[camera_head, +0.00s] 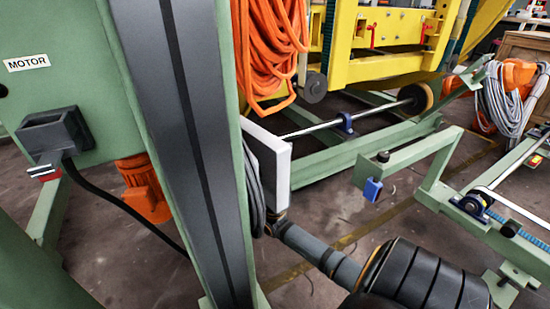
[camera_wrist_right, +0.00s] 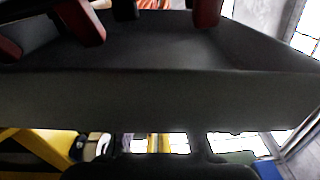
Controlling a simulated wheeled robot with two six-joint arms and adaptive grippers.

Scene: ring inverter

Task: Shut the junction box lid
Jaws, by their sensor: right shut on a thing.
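The grey-white junction box lid (camera_head: 275,165) shows in the head view as an upright panel beside the green column, partly hidden by it. My right arm comes in from the lower right, and my right gripper (camera_head: 272,226) is at the panel's lower edge, shut on it. The fingertips are mostly hidden there. In the right wrist view a dark, wide panel (camera_wrist_right: 160,100) lies very close across the picture, with dark red parts (camera_wrist_right: 82,22) above it. I cannot tell how far the lid is open. My left gripper is out of view.
The tall green column (camera_head: 185,150) stands close left of the lid. A grey cable bundle (camera_head: 252,185) hangs beside it. Orange hose (camera_head: 270,45) hangs above. A green frame (camera_head: 445,165) with a blue part (camera_head: 372,190) stands to the right.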

